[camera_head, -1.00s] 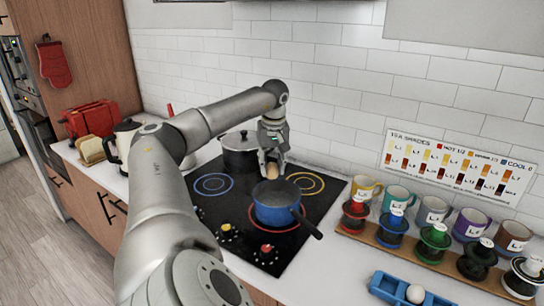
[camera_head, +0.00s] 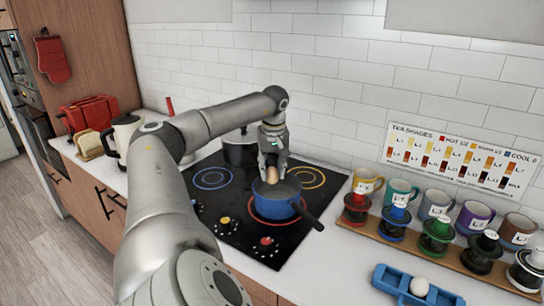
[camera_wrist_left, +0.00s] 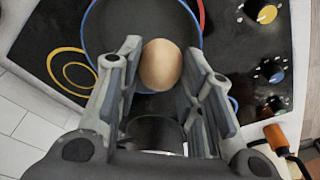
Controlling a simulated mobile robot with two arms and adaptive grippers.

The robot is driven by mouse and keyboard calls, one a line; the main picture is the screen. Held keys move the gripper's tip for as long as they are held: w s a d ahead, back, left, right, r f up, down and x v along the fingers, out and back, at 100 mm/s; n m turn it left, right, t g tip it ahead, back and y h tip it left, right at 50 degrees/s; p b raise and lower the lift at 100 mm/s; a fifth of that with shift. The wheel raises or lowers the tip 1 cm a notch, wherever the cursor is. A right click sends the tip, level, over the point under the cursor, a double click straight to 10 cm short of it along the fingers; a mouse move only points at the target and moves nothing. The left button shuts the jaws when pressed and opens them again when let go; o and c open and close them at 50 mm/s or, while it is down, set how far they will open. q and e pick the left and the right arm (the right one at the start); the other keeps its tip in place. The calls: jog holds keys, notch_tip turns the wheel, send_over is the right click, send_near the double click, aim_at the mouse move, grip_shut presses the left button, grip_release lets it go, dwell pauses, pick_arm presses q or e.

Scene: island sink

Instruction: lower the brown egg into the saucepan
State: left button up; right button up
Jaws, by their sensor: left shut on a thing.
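The brown egg (camera_head: 272,175) is between the fingers of my left gripper (camera_head: 271,170), which is shut on it. In the left wrist view the egg (camera_wrist_left: 161,65) sits between the fingertips of the gripper (camera_wrist_left: 161,75), over the near part of the saucepan's opening. The blue saucepan (camera_head: 277,205) stands on the red-ringed burner, with its dark handle pointing to the lower right. Its dark inside (camera_wrist_left: 140,22) fills the top of the left wrist view. The egg is at or just above the rim; its exact height is hard to tell. My right gripper is not in view.
A lidded pot (camera_head: 238,148) stands behind the left gripper on the black cooktop (camera_head: 215,205). Several mugs and coloured drippers on a wooden stand (camera_head: 400,246) line the right side. A blue tray (camera_head: 384,280) holds a white egg (camera_head: 419,286). A kettle (camera_head: 124,135) and red toaster (camera_head: 90,113) stand left.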

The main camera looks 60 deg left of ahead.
aim_at(274, 171)
pick_arm(q)
jog(key=shift+f+b, duration=1.7)
jog(key=shift+f, duration=1.15)
jog(key=o, duration=0.7)
jog(key=shift+o, duration=0.2)
jog(key=shift+r, duration=0.1)
jog(key=r, duration=0.3)
jog(key=d+r, duration=0.1)
jog(key=r, duration=0.5)
jog(key=shift+d+r, duration=0.3)
jog(key=shift+r, duration=0.05)
jog(key=shift+s+r, duration=0.2)
jog(key=shift+r, duration=0.8)
